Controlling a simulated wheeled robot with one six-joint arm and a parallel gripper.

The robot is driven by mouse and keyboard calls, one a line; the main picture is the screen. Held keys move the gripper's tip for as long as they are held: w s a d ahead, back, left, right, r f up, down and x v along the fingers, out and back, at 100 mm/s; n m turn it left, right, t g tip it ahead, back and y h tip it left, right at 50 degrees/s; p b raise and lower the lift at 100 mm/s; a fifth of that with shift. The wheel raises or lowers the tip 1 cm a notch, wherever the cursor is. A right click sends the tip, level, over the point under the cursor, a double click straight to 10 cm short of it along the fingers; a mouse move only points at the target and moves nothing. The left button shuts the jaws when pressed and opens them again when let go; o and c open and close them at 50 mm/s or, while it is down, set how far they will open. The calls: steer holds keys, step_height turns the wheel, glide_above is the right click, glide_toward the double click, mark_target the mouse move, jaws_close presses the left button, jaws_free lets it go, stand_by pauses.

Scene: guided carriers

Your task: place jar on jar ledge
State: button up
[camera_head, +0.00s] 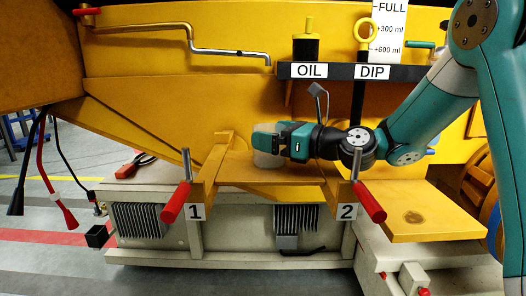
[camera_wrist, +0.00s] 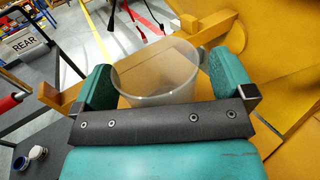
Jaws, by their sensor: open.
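A translucent, open-topped jar (camera_head: 266,159) stands upright on the yellow ledge (camera_head: 303,179) between the plates marked 1 and 2. My gripper (camera_head: 272,143) is at the jar from the right, at its upper part. In the wrist view, the jar (camera_wrist: 155,85) sits between the two green fingers of my gripper (camera_wrist: 163,88), which are open around it. The gaps at the jar's sides are very small; I cannot tell if a finger touches. The jar looks empty. Its far lower side is hidden by the gripper in the head view.
Red-handled levers (camera_head: 176,202) and (camera_head: 369,201) stand at the ledge's front corners. A dark shelf (camera_head: 350,72) labelled OIL and DIP is above my gripper. A yellow wall rises behind. Another yellow plate (camera_head: 408,222) lies at right. Cables hang at left.

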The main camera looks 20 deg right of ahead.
steer(key=shift+a, duration=0.15)
steer(key=shift+c, duration=0.7)
steer(key=c, duration=1)
steer(key=shift+r, duration=0.1)
step_height(320, 180, up, 20)
steer(key=p, duration=0.5)
